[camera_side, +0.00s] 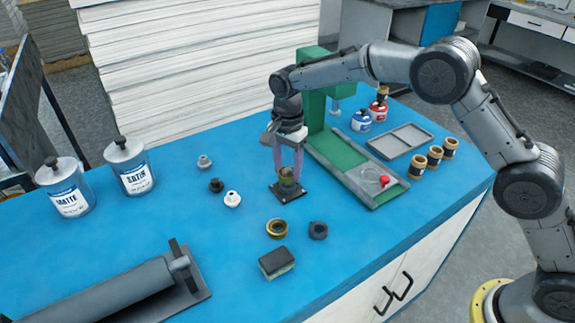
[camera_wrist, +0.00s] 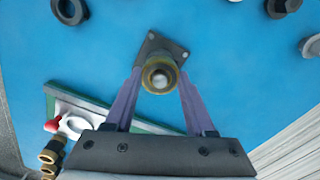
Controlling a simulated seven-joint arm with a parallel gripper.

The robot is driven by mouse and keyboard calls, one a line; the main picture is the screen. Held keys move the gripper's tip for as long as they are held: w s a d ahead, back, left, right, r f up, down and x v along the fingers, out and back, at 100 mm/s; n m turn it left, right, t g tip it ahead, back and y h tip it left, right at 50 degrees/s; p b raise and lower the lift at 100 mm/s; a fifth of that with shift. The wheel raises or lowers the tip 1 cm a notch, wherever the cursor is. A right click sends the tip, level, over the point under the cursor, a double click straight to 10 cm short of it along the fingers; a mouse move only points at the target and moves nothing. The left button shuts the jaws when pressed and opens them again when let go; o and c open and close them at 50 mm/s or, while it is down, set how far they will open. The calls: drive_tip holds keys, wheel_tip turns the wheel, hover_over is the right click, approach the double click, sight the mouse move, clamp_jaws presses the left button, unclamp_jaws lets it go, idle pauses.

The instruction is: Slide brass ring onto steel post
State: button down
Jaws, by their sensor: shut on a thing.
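My gripper (camera_side: 288,166) points down over the dark square base plate (camera_side: 275,188) of the steel post and is shut on a brass ring (camera_side: 287,173). In the wrist view the brass ring (camera_wrist: 149,75) sits between the two purple fingertips (camera_wrist: 160,80). The bright round top of the steel post (camera_wrist: 160,79) shows inside the ring, so the ring looks to be around it. The base plate (camera_wrist: 151,44) shows beyond the ring. The fingers hide part of the post, and I cannot tell how far down the ring sits.
A second brass-coloured ring (camera_side: 277,228), a dark ring (camera_side: 318,231) and a dark block (camera_side: 277,263) lie in front. A green-framed press (camera_side: 335,165) stands close on the right. Small caps (camera_side: 216,185) lie left.

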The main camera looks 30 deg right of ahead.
sight(288, 169)
drive_tip(key=shift+f, duration=0.25)
unclamp_jaws()
idle(0.5)
drive_tip(key=shift+r, duration=0.1)
idle(0.3)
drive_tip(key=shift+r, duration=4.4)
